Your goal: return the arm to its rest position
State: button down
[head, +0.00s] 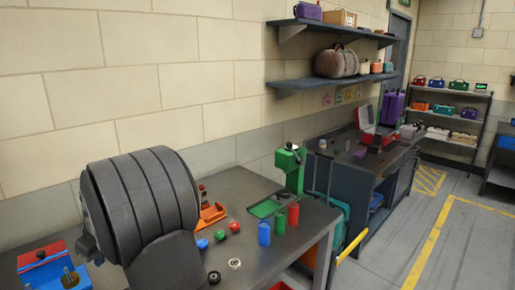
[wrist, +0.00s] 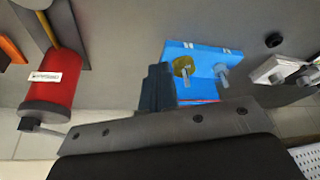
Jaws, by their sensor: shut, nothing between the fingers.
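My gripper (wrist: 158,88) shows in the wrist view as two dark fingers, closed together with nothing between them. It points toward a blue fixture (wrist: 205,58) that carries a yellow knob and a grey knob. The fingertips overlap the fixture's left edge in the picture; I cannot tell whether they touch it. I cannot make out the gripper in the head view.
A red cylinder (wrist: 52,80) with a white label is left of the fingers. In the head view, a green press (head: 290,165), a blue can (head: 264,233) and a red can (head: 293,214) stand on the bench. Two wall shelves (head: 330,80) hang behind; yellow-lined floor (head: 440,235) lies open at right.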

jog(key=d+r+n, duration=0.3)
jog(key=d+r, duration=0.1)
jog(key=r, duration=0.4)
jog(key=shift+s+d, duration=0.2)
jog(key=shift+s, duration=0.05)
